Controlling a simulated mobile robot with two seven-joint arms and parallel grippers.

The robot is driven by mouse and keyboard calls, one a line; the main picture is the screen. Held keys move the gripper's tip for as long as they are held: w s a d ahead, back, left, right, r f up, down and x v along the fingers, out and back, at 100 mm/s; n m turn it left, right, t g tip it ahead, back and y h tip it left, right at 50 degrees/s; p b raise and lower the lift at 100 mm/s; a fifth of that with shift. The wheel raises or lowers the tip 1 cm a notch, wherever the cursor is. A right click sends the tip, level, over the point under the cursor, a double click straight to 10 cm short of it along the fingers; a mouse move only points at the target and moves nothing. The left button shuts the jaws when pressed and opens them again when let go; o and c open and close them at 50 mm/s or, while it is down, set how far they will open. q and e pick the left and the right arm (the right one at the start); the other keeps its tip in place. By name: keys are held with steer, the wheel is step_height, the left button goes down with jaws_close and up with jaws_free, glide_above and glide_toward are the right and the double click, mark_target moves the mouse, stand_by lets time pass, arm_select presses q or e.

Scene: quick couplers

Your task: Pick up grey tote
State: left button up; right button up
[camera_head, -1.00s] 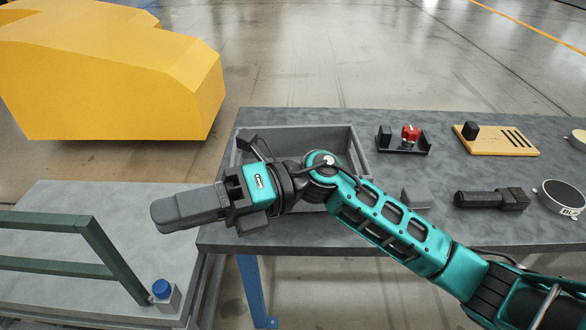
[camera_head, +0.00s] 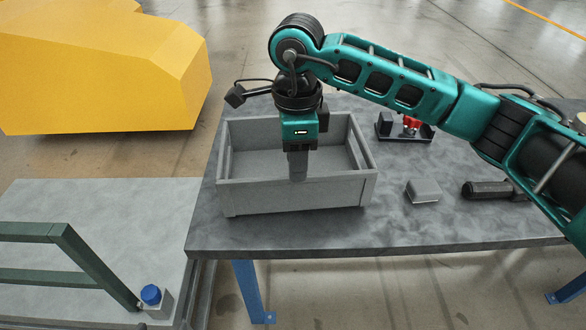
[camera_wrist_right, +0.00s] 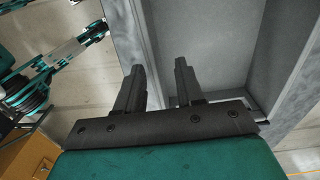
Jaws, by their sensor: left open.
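The grey tote (camera_head: 250,200) is an open rectangular box near the left end of the dark grey table. It sits upright and looks empty. My right gripper (camera_head: 298,180) reaches over it from the right and points down at the middle of its near wall. In the right wrist view the two dark fingers (camera_wrist_right: 159,70) stand apart. The tote's pale rim (camera_wrist_right: 135,45) runs between or just beyond them, and its interior shows to the right. I cannot tell whether the fingers touch it. My left gripper does not show clearly in either view.
A grey block (camera_head: 423,190), a dark tool (camera_head: 487,190) and a black holder with a red part (camera_head: 412,124) are right of the tote. A lower pale table (camera_head: 90,210) with a dark green frame (camera_head: 65,240) stands left. A yellow block (camera_head: 100,80) is behind it.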

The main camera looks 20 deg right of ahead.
step_height(320, 180, down, 3)
steer(key=shift+r, duration=0.15)
steer(key=f, duration=0.5)
steer(key=shift+s, duration=0.4)
jaws_close()
steer(key=shift+r, duration=0.1)
